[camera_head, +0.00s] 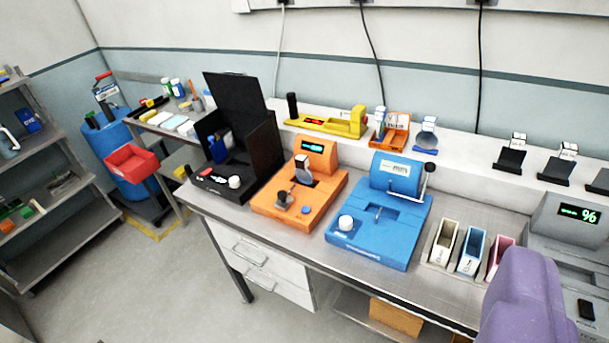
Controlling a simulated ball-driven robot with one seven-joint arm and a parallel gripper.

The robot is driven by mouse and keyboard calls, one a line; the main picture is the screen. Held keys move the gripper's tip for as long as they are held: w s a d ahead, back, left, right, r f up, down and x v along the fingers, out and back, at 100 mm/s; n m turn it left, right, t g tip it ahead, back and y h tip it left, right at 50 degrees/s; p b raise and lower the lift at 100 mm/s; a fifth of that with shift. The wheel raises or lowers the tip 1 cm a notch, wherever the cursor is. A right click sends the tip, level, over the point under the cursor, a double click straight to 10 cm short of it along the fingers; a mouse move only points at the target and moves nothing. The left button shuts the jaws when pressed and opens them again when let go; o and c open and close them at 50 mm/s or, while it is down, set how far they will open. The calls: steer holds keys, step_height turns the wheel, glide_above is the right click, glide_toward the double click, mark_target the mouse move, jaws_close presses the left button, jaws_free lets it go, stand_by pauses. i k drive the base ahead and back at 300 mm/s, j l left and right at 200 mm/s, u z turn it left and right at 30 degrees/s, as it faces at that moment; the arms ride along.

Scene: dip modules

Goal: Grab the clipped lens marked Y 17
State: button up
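Several small lens pieces with white clips show, but their marks are too small to read, so I cannot tell which is Y 17. One clipped lens (302,168) stands in the orange device (330,190). Another clipped lens (428,124) stands on a small blue holder on the back ledge. One more clipped piece (380,116) stands by a small orange holder (396,140). White-topped pieces (518,140) also sit at black holders on the right. A purple rounded part (525,300), apparently mine, fills the lower right; no fingertips show, and none of these pieces is near it.
The bench holds a blue device (385,225), an open black case (240,145), a yellow device (330,122), three narrow bins (440,243) and a grey unit with a green % display (578,214). A shelf rack (60,235) stands left. Floor before the bench is clear.

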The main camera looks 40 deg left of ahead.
mark_target(304, 177)
steer(key=i+j+z, duration=0.15)
steer(key=j, duration=0.2)
steer(key=i+j+z, duration=0.1)
steer(key=i+j, duration=0.15)
steer(key=i+j+z, duration=0.15)
steer(key=j, duration=0.3)
steer(key=i+j+z, duration=0.15)
steer(key=j, duration=0.2)
steer(key=i+j+z, duration=0.1)
steer(key=j, duration=0.3)
steer(key=i+j+z, duration=0.15)
steer(key=j, duration=0.3)
steer(key=i+j+z, duration=0.1)
steer(key=j, duration=0.3)
steer(key=i+j+z, duration=0.15)
steer(key=j, duration=0.3)
